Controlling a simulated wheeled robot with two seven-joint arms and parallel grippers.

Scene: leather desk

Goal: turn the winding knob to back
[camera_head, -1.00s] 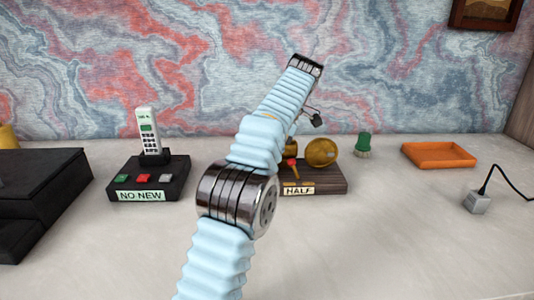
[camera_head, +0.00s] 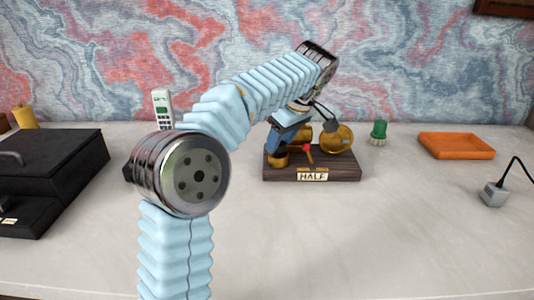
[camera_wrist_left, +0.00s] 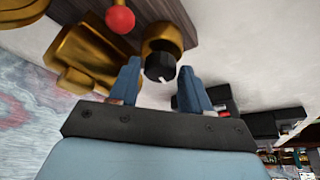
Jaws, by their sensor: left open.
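The winding device has a dark wooden base (camera_head: 335,173) with a label reading "HALF", brass parts and a red-tipped lever (camera_head: 307,149). In the left wrist view a black round knob (camera_wrist_left: 160,66) with a white mark faces me, set on a brass cylinder (camera_wrist_left: 161,38). My left gripper (camera_wrist_left: 160,80) is open, with one blue finger on each side of the knob's near end. Whether the fingers touch it I cannot tell. In the head view the left gripper (camera_head: 287,132) is at the left end of the base, and the black knob cannot be made out there.
My left arm crosses the middle of the head view and hides much of the phone stand. A phone handset (camera_head: 163,108) and a black box (camera_head: 60,165) are at left. A green brush (camera_head: 379,131), an orange tray (camera_head: 455,146) and a grey plug (camera_head: 494,194) are at right.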

